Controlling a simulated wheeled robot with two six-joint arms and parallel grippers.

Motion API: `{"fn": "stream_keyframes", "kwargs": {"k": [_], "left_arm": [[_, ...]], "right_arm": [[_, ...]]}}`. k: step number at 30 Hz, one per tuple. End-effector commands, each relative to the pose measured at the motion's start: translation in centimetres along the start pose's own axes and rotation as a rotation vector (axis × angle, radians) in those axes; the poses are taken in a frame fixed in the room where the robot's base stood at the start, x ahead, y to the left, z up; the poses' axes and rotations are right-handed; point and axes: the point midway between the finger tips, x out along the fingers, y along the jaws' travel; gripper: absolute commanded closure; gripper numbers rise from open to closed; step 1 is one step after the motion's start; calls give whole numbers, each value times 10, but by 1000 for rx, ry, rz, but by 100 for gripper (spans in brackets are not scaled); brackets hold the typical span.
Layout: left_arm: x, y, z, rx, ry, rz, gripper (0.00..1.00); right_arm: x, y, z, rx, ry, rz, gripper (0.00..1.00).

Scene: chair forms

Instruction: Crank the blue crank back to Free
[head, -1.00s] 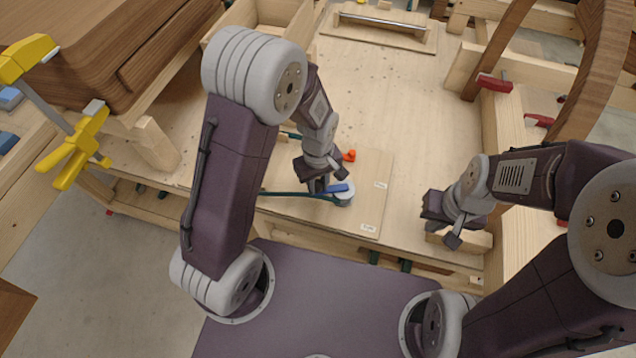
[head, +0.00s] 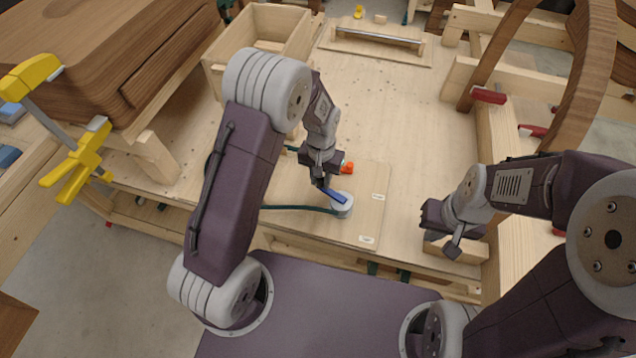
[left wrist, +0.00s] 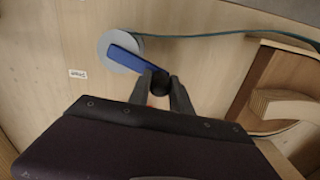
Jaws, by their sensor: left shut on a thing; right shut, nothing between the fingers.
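The blue crank (head: 334,196) is a flat blue arm on a round grey hub (head: 343,207), fixed to a light wooden board (head: 372,215). Its arm points up and left from the hub in the head view. In the left wrist view the blue arm (left wrist: 135,58) ends in a dark round knob (left wrist: 160,83). My left gripper (head: 321,184) is shut on that knob, one finger on each side. Two small white labels (head: 378,197) (head: 367,239) sit on the board; their text is too small to read. My right gripper (head: 444,236) is shut and empty, right of the board.
A dark green strap (head: 295,208) runs left from the hub. An orange-red piece (head: 347,167) lies just behind my left gripper. A wooden block (head: 462,248) is under my right gripper. A yellow clamp (head: 80,160) stands at the left.

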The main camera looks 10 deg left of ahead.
Motion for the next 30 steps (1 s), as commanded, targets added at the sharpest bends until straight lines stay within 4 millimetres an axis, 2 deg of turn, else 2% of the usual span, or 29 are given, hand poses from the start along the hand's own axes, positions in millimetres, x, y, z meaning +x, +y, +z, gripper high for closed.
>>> {"fn": "stream_keyframes", "kwargs": {"k": [1, 12, 21, 30], "left_arm": [[-3, 1, -7, 43, 10, 0, 100], [-3, 13, -30, 396, 12, -2, 100], [-3, 27, -43, 656, 11, -3, 100], [-4, 38, -50, 835, 12, -4, 100]], "right_arm": [[-2, 0, 0, 0, 0, 0, 100], [-4, 0, 0, 0, 0, 0, 100], [-4, 0, 0, 0, 0, 0, 100], [-4, 0, 0, 0, 0, 0, 100]]}}
